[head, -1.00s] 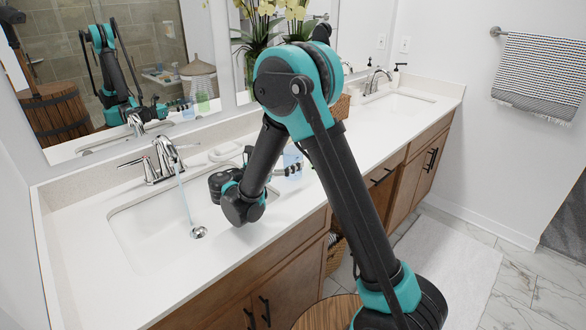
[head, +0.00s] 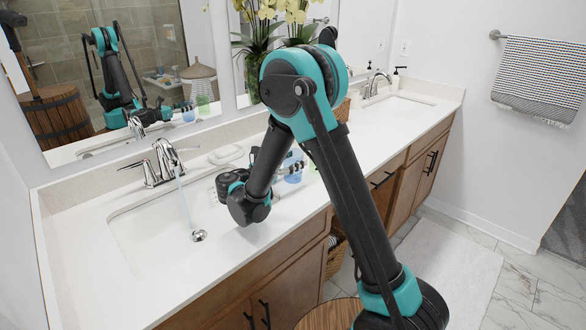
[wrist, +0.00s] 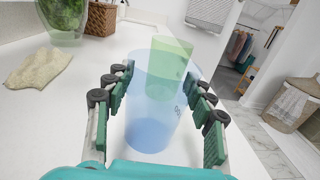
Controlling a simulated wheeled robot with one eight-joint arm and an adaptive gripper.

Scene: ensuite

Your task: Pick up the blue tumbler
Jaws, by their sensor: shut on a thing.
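The blue tumbler (wrist: 150,112) is clear and bluish and stands upright between my fingers in the wrist view. My gripper (wrist: 157,85) is shut on it, with finger pads along its left and right sides. In the head view the blue tumbler (head: 293,177) is small and partly covered by my gripper (head: 291,169), beside the near sink. I cannot tell whether its base touches the counter. A green tumbler (wrist: 172,58) shows directly behind it, overlapping its upper part in the wrist view.
The white counter (head: 215,275) holds the near sink (head: 150,235) and faucet (head: 165,160) at left. A white soap dish (head: 226,155) sits near the backsplash. A vase with flowers (head: 258,50) and a wicker basket (wrist: 102,18) stand farther back. A crumpled cloth (wrist: 40,68) lies at left.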

